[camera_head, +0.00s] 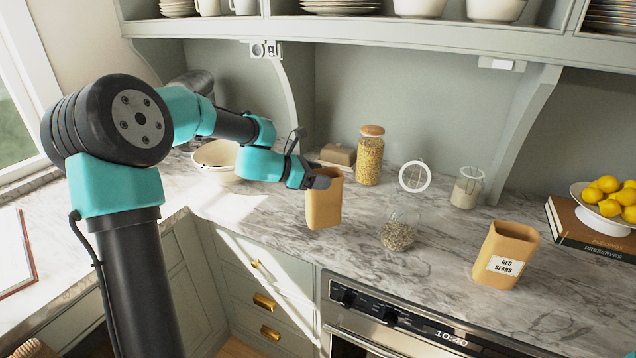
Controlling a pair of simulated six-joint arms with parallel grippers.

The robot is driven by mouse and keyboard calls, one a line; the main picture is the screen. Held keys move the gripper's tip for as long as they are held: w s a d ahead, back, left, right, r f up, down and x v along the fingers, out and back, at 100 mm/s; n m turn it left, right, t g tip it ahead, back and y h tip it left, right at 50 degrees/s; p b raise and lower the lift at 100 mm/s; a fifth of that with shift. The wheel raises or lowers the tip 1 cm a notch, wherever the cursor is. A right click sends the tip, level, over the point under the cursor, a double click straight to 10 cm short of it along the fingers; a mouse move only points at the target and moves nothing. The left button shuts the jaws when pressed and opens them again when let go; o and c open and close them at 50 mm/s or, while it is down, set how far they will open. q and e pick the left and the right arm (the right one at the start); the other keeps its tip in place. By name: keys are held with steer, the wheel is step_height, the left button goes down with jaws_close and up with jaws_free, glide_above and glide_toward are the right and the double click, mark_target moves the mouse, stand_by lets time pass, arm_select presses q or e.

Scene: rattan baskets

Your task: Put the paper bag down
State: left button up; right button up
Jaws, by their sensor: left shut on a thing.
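A plain tan paper bag (324,206) is upright at the middle of the marble counter, near its front edge. My left gripper (322,180) is shut on the bag's upper rim. I cannot tell whether the bag's bottom touches the counter. A second tan paper bag (505,257), labelled "RED BEANS", stands open and upright to the right, apart from the gripper.
A glass jar of seeds (397,234) stands just right of the held bag. Behind are a tall corked jar (369,157), a strainer (414,177) and a clear jar (467,188). Bowls (216,158) sit at left. Books (592,226) and lemons (610,196) are far right.

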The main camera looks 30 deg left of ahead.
arm_select(q)
steer(key=shift+w+a+f, duration=0.1)
steer(key=shift+w+a, duration=0.4)
steer(key=shift+w, duration=0.35)
steer(key=shift+w+a, duration=0.2)
steer(key=shift+w, duration=0.1)
steer(key=shift+f, duration=1.9)
steer(key=o, duration=1.3)
steer(key=shift+c, duration=0.2)
steer(key=shift+s+a+r, duration=0.1)
steer(key=shift+a+r, duration=0.1)
steer(key=v, duration=1.1)
steer(key=shift+s+a+r, duration=0.15)
steer(key=shift+s, duration=0.05)
